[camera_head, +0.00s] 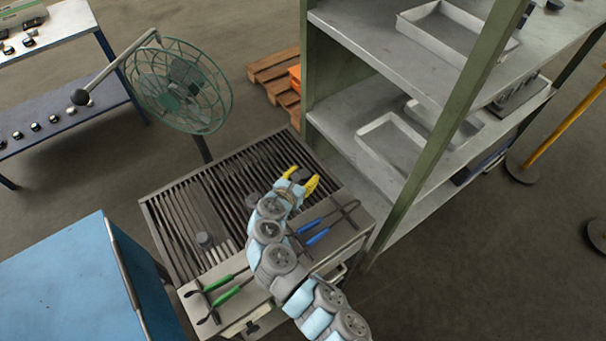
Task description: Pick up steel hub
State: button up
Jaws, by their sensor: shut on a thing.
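My gripper (302,176), with yellow fingers, is over the right part of the slatted grate table (168,222). It is shut on a small dark grey piece, the steel hub (299,174), which shows between the fingers. The fingers and arm hide part of the hub. I cannot tell whether it touches the slats or hangs just above them.
Blue-handled tongs (318,236) and green-handled tongs (222,284) lie on the table's front ledge. A green fan (180,88) stands behind the table. A shelf rack (405,212) with trays rises close on the right. A blue cabinet (60,285) is at the left front.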

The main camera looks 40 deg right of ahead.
aim_at(306, 177)
jog(key=s+r, duration=0.1)
jog(key=s+a+r, duration=0.1)
jog(key=r, duration=0.1)
jog(key=shift+s+a, duration=0.1)
jog(key=shift+s, duration=0.05)
jog(key=s+a+r+p, duration=0.1)
jog(key=s+a+r, duration=0.2)
jog(key=s, duration=0.4)
jog(key=shift+v, duration=0.85)
